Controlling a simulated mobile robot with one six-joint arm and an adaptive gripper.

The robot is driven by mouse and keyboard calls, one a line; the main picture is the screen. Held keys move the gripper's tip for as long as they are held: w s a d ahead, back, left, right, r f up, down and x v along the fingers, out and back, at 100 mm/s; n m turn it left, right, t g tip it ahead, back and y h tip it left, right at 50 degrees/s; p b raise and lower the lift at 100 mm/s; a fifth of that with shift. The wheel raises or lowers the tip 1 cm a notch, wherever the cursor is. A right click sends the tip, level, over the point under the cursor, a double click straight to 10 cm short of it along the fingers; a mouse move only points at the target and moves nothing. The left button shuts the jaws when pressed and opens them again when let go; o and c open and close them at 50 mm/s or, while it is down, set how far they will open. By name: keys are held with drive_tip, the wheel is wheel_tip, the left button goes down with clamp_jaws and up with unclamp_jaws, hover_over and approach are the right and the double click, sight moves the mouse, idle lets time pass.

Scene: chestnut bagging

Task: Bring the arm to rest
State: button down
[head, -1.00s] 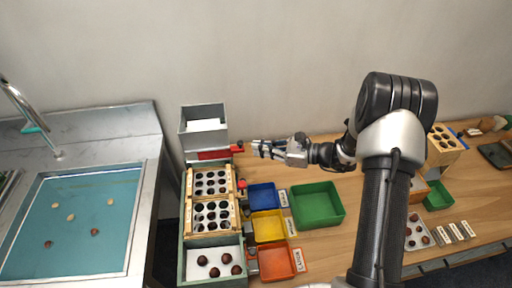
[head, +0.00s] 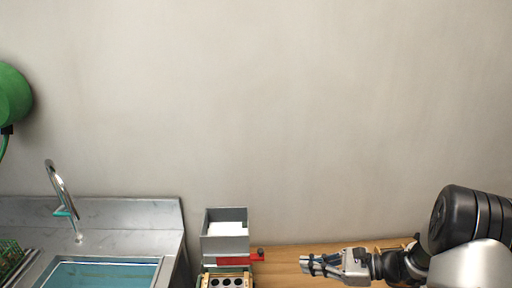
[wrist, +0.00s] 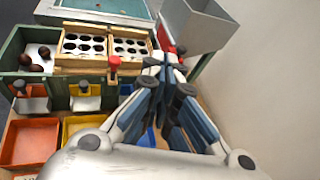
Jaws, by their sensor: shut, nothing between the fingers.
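My gripper (head: 306,265) is at the lower right of the head view, above the wooden bench (head: 285,254). Its fingers point left, and they are shut with nothing between them. In the wrist view the closed fingertips (wrist: 160,62) point toward the sorting box with wooden hole plates (wrist: 100,62). The grey hopper (wrist: 196,25) stands just beyond the fingers to the right. My arm comes in from the right edge of the head view.
In the head view the hopper (head: 225,245) with its red slide (head: 232,260) stands left of my gripper. A steel sink (head: 110,274) with a tap (head: 60,190) is further left. A green round object (head: 12,95) is at the left edge. Orange (wrist: 30,142) and yellow (wrist: 82,127) trays sit below the box.

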drive_tip(key=s+a+r+n+g+h, duration=0.6)
drive_tip(key=s+r+n, duration=0.4)
drive_tip(key=s, duration=0.3)
drive_tip(key=s+d+r+n+t+h, duration=0.1)
drive_tip(key=s+r+n+t+h, duration=0.1)
drive_tip(key=s+n+t+h, duration=0.1)
drive_tip(key=s+d+r+n+t+h, duration=0.2)
drive_tip(key=s+r+n+h, duration=0.1)
drive_tip(key=s+n, duration=0.4)
drive_tip(key=shift+s+d+n+t+h, duration=0.35)
drive_tip(key=shift+s+h, duration=0.55)
drive_tip(key=shift+s, duration=0.75)
